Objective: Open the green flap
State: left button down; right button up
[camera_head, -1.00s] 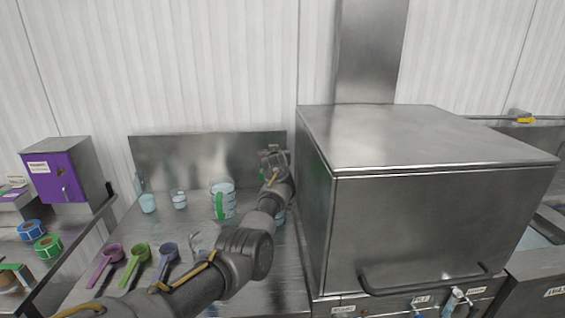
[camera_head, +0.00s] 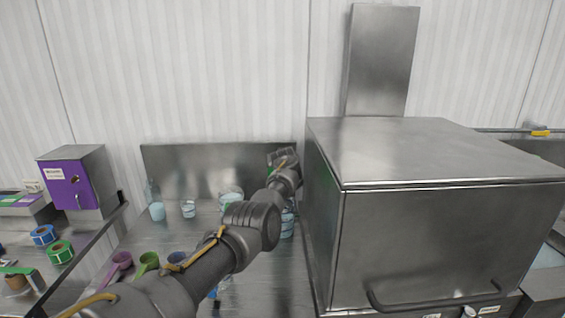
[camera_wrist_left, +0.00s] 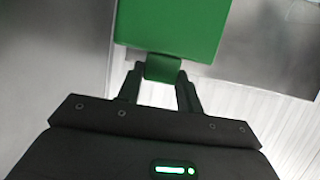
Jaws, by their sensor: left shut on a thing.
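In the left wrist view, the green flap (camera_wrist_left: 170,22) is a flat bright green panel at the top, with a short green tab (camera_wrist_left: 163,68) at its lower edge. My left gripper (camera_wrist_left: 162,75) has its two fingers around this tab, shut on it. In the head view my left gripper (camera_head: 284,156) is beside the left wall of the big steel box (camera_head: 322,220), in front of the steel backsplash. The green flap is mostly hidden behind my gripper and arm there. My right gripper is not in view.
Cups and a jug (camera_head: 231,196) stand on the steel counter (camera_head: 262,285) behind my left arm. Several coloured scoops (camera_head: 148,260) lie at the front left. A purple-fronted cabinet (camera_head: 80,182) stands farther left. The big steel box blocks the right side.

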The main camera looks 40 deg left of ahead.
pick_arm(q)
jog(key=c, duration=1)
grip_release()
jog(key=shift+a+r, duration=0.1)
jog(key=shift+r, duration=0.4)
jog(key=shift+c, duration=0.2)
jog(key=shift+o, duration=0.6)
jog(key=shift+s, duration=0.1)
jog(key=shift+f, duration=0.2)
jog(key=shift+f, duration=0.1)
jog(key=b+v, duration=0.2)
jog(key=v, duration=0.9)
